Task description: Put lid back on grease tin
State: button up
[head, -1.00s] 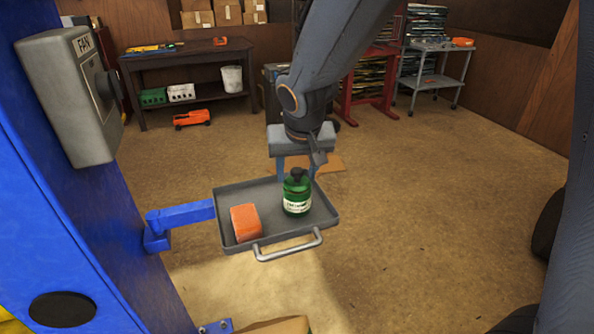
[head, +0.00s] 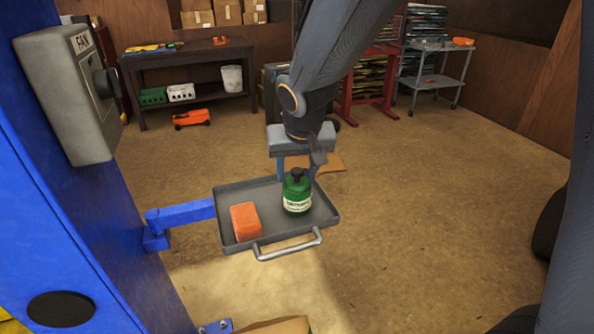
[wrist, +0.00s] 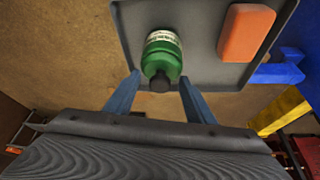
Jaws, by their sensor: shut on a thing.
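The green grease tin (head: 297,203) with a pale label stands upright near the right end of the grey tray. Its green lid (head: 297,186) with a black knob is at the tin's top; it also shows in the wrist view (wrist: 161,64). My gripper (head: 297,176) reaches down from above and behind, its two blue fingers on either side of the lid. In the wrist view my gripper (wrist: 159,77) is shut on the lid. I see no clear gap between lid and tin, but cannot tell if it is fully seated.
The grey tray (head: 238,187) has a raised rim and a front handle (head: 288,244). An orange block (head: 246,222) lies at its left. A blue arm (head: 182,215) joins the tray to a blue post (head: 75,210) with a grey FAN box (head: 68,95).

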dwell(0.3)
jog(key=o, duration=1.1)
jog(key=shift+o, duration=0.5)
jog(key=o, duration=0.4)
jog(key=shift+r, duration=0.15)
jog(key=shift+r+p, duration=3)
jog(key=shift+r, duration=0.35)
